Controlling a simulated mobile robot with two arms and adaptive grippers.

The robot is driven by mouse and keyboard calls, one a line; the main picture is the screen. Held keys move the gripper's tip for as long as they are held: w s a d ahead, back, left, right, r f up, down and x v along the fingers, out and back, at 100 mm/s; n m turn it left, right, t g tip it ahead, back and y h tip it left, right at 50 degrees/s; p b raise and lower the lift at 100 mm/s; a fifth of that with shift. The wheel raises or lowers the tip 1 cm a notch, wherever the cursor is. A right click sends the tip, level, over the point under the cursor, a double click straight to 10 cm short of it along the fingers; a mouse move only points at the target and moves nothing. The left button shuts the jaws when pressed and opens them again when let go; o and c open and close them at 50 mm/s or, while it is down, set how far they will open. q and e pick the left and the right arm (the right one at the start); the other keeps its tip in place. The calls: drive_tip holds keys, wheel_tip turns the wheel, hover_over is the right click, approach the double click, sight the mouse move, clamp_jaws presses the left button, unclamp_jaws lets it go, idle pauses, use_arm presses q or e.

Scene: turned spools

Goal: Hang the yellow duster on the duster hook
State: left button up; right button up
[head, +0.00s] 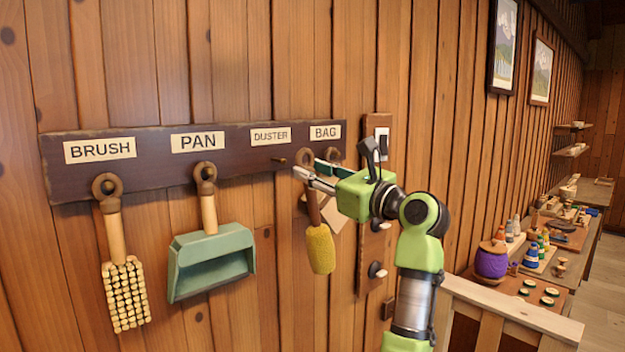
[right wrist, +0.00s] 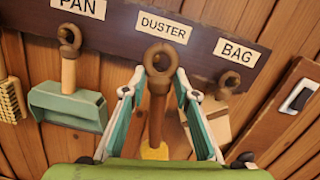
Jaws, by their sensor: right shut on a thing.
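The yellow duster (head: 321,249) hangs upright from my right gripper (head: 309,176), its brown handle between the shut fingers. In the right wrist view the handle (right wrist: 157,115) is between the fingertips, with the wooden ring (right wrist: 160,58) above them. The duster hook (head: 279,161) is a short peg below the DUSTER label (head: 271,136). In the head view the ring appears to the right of the peg, apart from it. In the right wrist view the ring is just below the DUSTER label, and I cannot make out the peg. My left gripper is not in view.
The dark rack board (head: 225,150) holds a brush (head: 125,290) and a green pan (head: 211,262) to the left. A bag (right wrist: 208,120) hangs at the right under the BAG label, close to my right gripper. A switch panel (head: 377,215) and a cluttered bench lie further right.

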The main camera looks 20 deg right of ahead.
drive_tip(key=shift+a+r, duration=0.1)
drive_tip(key=shift+a, duration=0.25)
drive_tip(key=shift+w+a, duration=0.2)
drive_tip(key=shift+w, duration=0.3)
drive_tip(key=shift+w+d+f, duration=0.15)
drive_tip(key=shift+w+f, duration=0.1)
drive_tip(key=shift+w, duration=0.75)
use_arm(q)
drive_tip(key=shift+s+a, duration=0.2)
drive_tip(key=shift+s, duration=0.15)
use_arm(e)
drive_tip(key=shift+w+a+f, duration=0.2)
drive_tip(key=shift+w+a, duration=0.25)
drive_tip(key=shift+w, duration=0.5)
drive_tip(key=shift+w+a+f, duration=0.2)
drive_tip(key=shift+w+a, duration=0.2)
drive_tip(key=shift+w, duration=0.55)
drive_tip(key=shift+w+a+f, duration=0.2)
drive_tip(key=shift+w+a, duration=0.25)
drive_tip(key=shift+w, duration=0.5)
drive_tip(key=shift+w+f, duration=0.1)
